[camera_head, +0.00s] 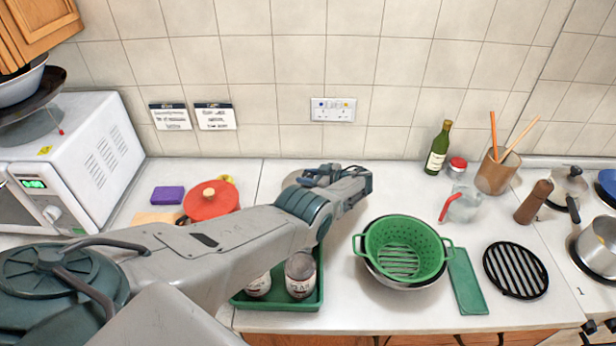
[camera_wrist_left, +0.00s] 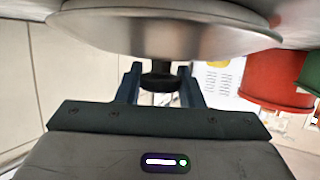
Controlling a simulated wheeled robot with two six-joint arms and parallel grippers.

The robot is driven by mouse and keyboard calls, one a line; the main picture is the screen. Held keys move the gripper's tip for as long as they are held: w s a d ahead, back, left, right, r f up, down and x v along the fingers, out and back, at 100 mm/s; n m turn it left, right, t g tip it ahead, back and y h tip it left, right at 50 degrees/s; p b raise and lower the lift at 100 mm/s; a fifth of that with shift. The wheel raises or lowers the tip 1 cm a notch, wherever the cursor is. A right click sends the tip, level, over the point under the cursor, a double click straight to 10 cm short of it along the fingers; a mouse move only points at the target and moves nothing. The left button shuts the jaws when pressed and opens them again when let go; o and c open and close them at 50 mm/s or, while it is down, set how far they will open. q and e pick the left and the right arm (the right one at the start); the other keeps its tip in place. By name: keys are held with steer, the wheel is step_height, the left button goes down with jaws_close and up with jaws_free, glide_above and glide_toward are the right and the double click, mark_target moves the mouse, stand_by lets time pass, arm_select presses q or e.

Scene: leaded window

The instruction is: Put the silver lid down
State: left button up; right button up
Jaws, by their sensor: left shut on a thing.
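The silver lid (camera_head: 291,180) shows in the head view as a grey rim behind my left arm, near the back of the counter. My arm and gripper hide most of it. In the left wrist view the lid (camera_wrist_left: 165,36) fills the top middle, with its dark knob (camera_wrist_left: 157,79) between the two fingers. My left gripper (camera_head: 318,177) is shut on that knob; it also shows in the left wrist view (camera_wrist_left: 158,84). I cannot tell whether the lid touches the counter. My right gripper is not in view.
A red-lidded pot (camera_head: 211,200) and purple sponge (camera_head: 168,195) are on the left. A green tray (camera_head: 278,305) with jars is in front. A green colander (camera_head: 405,245) and green bottle (camera_head: 438,148) are on the right. Bare counter (camera_head: 385,180) lies right of the gripper.

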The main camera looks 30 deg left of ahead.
arm_select(q)
steer(key=shift+f, duration=0.2)
steer(key=o, duration=1)
steer(key=shift+o, duration=0.5)
steer(key=shift+r, duration=0.1)
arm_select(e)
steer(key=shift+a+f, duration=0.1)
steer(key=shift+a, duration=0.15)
